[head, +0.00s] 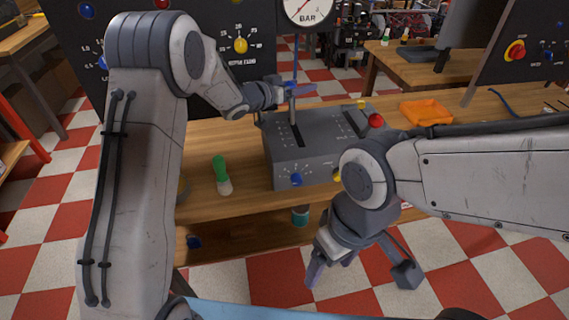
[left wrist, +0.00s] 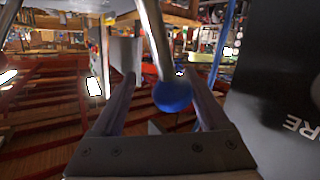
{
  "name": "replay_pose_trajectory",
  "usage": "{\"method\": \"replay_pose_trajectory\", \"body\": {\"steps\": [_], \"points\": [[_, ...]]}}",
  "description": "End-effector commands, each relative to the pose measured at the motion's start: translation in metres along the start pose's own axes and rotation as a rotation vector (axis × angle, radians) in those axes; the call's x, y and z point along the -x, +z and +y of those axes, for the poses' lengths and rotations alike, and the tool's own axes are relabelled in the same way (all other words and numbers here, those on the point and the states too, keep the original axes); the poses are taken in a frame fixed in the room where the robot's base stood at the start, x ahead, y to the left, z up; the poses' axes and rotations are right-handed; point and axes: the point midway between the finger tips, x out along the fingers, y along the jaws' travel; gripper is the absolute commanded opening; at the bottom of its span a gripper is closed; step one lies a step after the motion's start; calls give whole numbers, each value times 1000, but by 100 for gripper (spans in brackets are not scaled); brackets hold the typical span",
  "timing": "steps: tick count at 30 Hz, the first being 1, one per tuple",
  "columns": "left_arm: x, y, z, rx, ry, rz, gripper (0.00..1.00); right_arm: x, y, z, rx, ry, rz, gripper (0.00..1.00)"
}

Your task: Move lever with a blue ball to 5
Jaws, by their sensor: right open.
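The lever with a blue ball (head: 293,114) rises from the left slot of a grey control box (head: 283,163) on the wooden table. The scale marks by the slot are too small to read. My left gripper (head: 298,90) is at the top of this lever. In the left wrist view the blue ball (left wrist: 173,95) and its rod lie between the two fingers, nearer the right finger, with a gap on the left. That gripper looks open. My right gripper (head: 361,272) is open and empty, in front of the table and below the box.
A lever with a red ball (head: 376,120) stands in the box's right slot. A blue knob (head: 296,180) is on the box's front. A pressure gauge (head: 307,10) and dark panel (head: 225,75) stand behind.

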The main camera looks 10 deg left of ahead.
Motion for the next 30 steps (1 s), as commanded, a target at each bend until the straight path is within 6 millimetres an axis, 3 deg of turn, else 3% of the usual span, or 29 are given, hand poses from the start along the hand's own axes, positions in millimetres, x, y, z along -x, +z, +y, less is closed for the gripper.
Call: {"method": "replay_pose_trajectory", "body": {"steps": [1,24,26,30], "points": [[1,7,3,-18,0,13,76,-17,1,1,0,0,0,76],[37,7,57,-281,-19,187,76,-140,8,10,0,0,0,76],[50,1,57,-286,-24,189,76,-134,8,10,0,0,-1,76],[78,6,57,-283,-25,187,76,-131,7,10,0,0,1,76]]}}
